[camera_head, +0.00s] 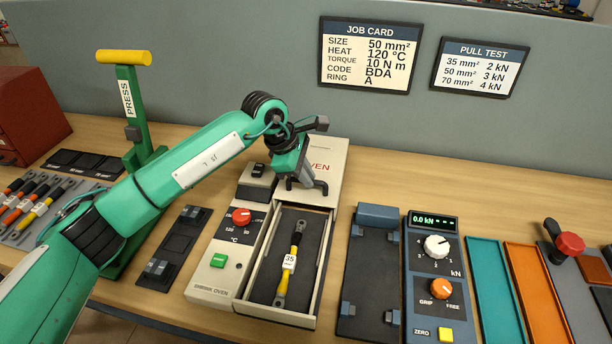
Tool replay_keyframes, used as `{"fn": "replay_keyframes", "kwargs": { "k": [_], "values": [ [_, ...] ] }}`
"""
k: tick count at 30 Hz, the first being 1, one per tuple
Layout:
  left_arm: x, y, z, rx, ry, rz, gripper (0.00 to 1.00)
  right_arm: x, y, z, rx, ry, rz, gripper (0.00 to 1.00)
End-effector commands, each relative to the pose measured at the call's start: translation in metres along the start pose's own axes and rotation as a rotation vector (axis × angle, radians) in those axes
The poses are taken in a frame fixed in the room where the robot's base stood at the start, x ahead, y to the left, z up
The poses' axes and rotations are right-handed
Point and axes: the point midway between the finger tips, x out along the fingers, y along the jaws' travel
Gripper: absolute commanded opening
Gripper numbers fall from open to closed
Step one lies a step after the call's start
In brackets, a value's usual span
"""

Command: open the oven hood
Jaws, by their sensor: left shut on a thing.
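The shrink oven (208,283) stands on the bench in the middle, a cream box with a red dial and a green button. Its cream hood (334,165) is at the back of the oven, behind the chamber. The chamber is uncovered. A cable (295,255) with a yellow and black body, metal lugs and a "35" tag lies inside it. My left gripper (306,184) reaches over from the left and is shut on the dark hood handle (321,188) at the hood's front edge. The fingertips are partly hidden. My right gripper is out of view.
A green press (130,100) with a yellow handle stands at the left, behind my left arm. A dark fixture (372,265) and a pull tester (432,285) stand right of the oven. Teal (490,260) and orange (527,265) trays lie further right. Bench behind the tester is clear.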

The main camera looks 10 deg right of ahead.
Motion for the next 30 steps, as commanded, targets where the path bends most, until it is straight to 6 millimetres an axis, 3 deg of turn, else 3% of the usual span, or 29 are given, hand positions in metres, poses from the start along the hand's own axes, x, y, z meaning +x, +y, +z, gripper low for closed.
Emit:
{"fn": "replay_keyframes", "kwargs": {
  "k": [2,3,6,17,23,30],
  "values": [
    [0.0,0.0,0.0,0.0,0.0,0.0,0.0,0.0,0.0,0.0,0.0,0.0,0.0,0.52],
    [0.0,0.0,0.0,0.0,0.0,0.0,0.18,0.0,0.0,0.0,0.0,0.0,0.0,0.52],
    [0.0,0.0,0.0,0.0,0.0,0.0,0.34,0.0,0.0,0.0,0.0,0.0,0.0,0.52],
    [-0.005,0.0,-0.001,0.0,0.001,0.001,0.34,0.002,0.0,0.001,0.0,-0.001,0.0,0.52],
    [-0.039,0.001,-0.001,0.002,0.001,0.004,0.34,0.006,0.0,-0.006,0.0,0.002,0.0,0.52],
    [-0.094,0.0,-0.001,0.001,0.002,0.004,0.34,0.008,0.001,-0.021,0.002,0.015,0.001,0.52]
  ]
}}
